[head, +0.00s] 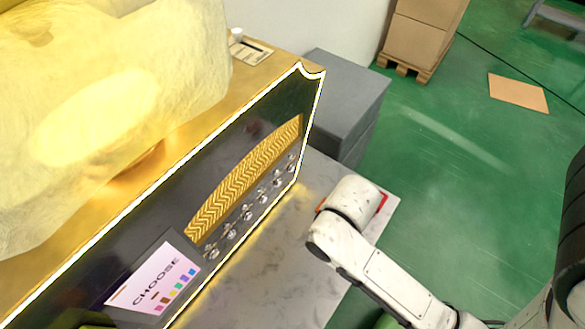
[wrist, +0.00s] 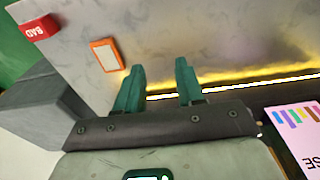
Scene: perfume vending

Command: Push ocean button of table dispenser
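The table dispenser (head: 275,135) is a dark box with gold top and glowing edges, left of centre in the head view. Its slanted screen (head: 157,278) reads CHOOSE above a row of small coloured squares. The screen also shows at the right edge of the wrist view (wrist: 297,138), where it is cut off. No scent label is readable, so I cannot tell which square is ocean. My gripper (wrist: 160,67) has two green fingers apart with nothing between them. It is left of the screen in the wrist view, not touching it. In the head view my arm hides the gripper.
Several small nozzles (head: 248,215) line the dispenser's front under a gold wavy panel (head: 245,180). A red BAD block (wrist: 40,28) and an orange-framed card (wrist: 105,55) lie on the marble table (head: 285,270). A grey block (head: 345,90) stands behind.

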